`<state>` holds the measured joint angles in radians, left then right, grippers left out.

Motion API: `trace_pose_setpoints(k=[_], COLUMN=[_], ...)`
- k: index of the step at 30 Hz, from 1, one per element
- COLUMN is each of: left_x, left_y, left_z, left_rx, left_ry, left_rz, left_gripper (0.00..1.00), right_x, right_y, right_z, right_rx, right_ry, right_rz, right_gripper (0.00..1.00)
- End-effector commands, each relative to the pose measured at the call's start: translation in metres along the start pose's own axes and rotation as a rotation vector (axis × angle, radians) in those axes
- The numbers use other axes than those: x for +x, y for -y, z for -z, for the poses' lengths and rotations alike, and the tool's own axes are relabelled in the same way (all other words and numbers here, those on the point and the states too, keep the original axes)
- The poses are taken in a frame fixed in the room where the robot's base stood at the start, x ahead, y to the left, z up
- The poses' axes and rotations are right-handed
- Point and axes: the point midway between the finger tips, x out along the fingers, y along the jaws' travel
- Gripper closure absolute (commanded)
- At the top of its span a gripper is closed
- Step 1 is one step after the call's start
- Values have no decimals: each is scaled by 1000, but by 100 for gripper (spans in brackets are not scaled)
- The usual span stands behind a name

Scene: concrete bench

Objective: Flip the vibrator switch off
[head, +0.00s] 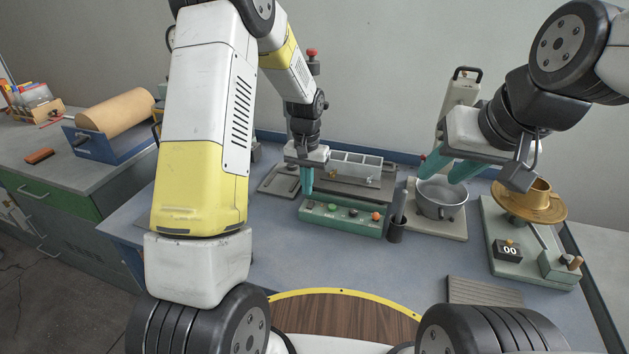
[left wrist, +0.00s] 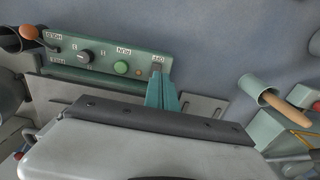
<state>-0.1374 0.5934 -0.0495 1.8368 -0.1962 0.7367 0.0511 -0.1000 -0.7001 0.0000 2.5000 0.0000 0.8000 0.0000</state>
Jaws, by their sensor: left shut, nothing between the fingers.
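The green control box (head: 345,218) stands on the bench in the middle of the head view. It carries a green button, a dark knob and an orange-topped lever. In the left wrist view, the box (left wrist: 60,68) shows a small grey switch (left wrist: 157,68) beside an OFF label at its end; its position is hard to tell. My left gripper (head: 307,190) is shut and empty, teal fingers pointing down at the box's left end. Its fingertips (left wrist: 161,84) appear close beside the switch; I cannot tell whether they touch. My right gripper (head: 440,174) is open above a metal pot.
The metal pot (head: 441,198) stands on a pale base. A brass bowl on a turntable (head: 530,207) and a counter box (head: 508,249) are at the right. A grey mould tray (head: 355,166) lies behind the control box. The bench in front is mostly clear.

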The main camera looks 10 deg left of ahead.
Motion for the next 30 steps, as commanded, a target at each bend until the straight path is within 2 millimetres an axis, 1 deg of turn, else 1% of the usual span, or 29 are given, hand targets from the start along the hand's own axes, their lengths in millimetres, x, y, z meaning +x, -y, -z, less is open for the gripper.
trace_pose_setpoints(k=[1, 6, 9, 12, 17, 27, 30], left_x=[-14, -52, -71, -84, -95, -97, -103], left_y=[0, 0, 0, 0, 0, 0, 0], left_z=[-1, -9, -13, -16, -19, -19, -22], left_rx=[0, 0, 0, 1, 1, 1, -3], left_ry=[-6, -4, -4, -3, 0, 0, -10], left_rz=[0, 0, 0, 0, 0, 0, -3], left_gripper=[100, 100, 100, 100, 100, 100, 100], right_x=[0, 0, 0, 0, 0, 0, 0], right_y=[0, 0, 0, 0, 0, 0, 0], right_z=[0, 0, 0, 0, 0, 0, 0], right_rx=[0, 0, 0, 0, 0, 0, 0], right_ry=[0, 0, 0, 0, 0, 0, 0], right_rz=[0, 0, 0, 0, 0, 0, 0], right_gripper=[64, 64, 64, 64, 64, 64, 64])
